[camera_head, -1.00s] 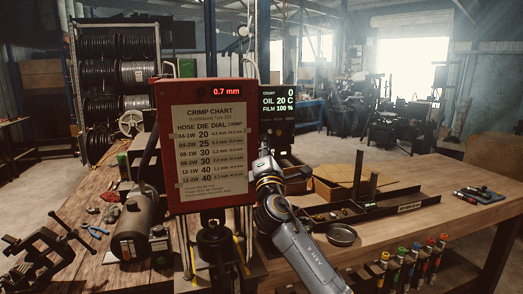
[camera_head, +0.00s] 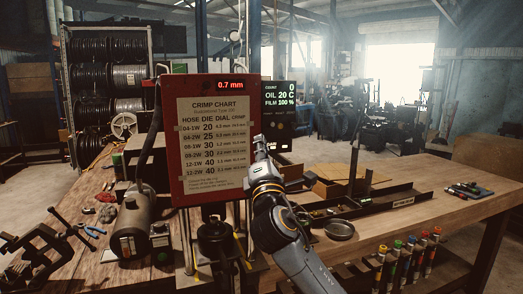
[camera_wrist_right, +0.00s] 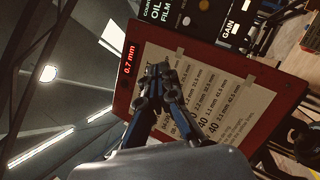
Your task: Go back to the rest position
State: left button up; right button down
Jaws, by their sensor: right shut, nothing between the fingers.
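My right gripper (camera_head: 260,143) is raised beside the right edge of the red crimper panel (camera_head: 173,150), with my right arm coming up from the bottom. In the right wrist view its fingers (camera_wrist_right: 157,72) are together and empty, in front of the crimp chart (camera_wrist_right: 215,92). The chart also shows in the head view (camera_head: 212,135), under a red display (camera_head: 232,85) reading 0.7 mm. I cannot tell whether the fingers touch the panel. My left gripper is not in view.
A black display (camera_head: 279,110) stands right of the panel. A long dark tray (camera_head: 400,198) and a round dish (camera_head: 339,229) lie on the wooden bench (camera_head: 440,178). Several coloured markers (camera_head: 409,255) stand at the front edge. A vise (camera_head: 38,250) and a grey cylinder (camera_head: 135,222) sit at left.

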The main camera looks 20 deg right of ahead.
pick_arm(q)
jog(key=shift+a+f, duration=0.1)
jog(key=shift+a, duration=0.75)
pick_arm(e)
jog(key=shift+s+d, duration=0.1)
jog(key=shift+s, duration=0.4)
